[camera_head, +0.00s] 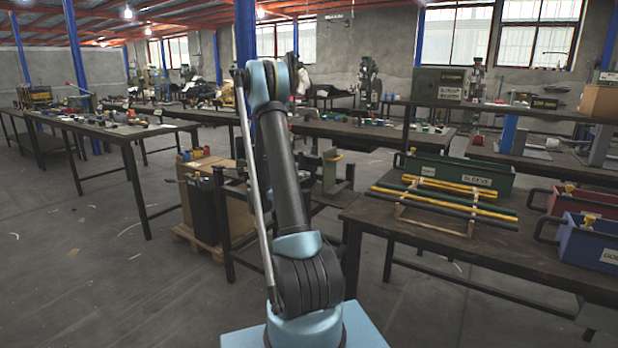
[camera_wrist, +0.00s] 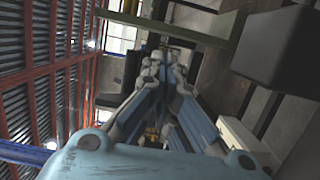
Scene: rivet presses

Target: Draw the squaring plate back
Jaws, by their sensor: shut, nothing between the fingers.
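My gripper (camera_wrist: 162,62) shows in the wrist view with its fingers together and nothing seen between them. Its tips point toward a dark area below a grey-green bar (camera_wrist: 175,28), and I cannot tell whether they touch anything. I cannot pick out the squaring plate for certain in either view. In the head view my arm rises in the middle, and my gripper is hidden behind or beyond it.
In the wrist view a dark block (camera_wrist: 285,45) fills the upper right. In the head view, a workbench (camera_head: 440,245) at right holds yellow and black rods (camera_head: 450,200), a green "SLEEVE" bin (camera_head: 455,176), a red bin (camera_head: 575,203) and a blue bin (camera_head: 590,243). Floor at left is open.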

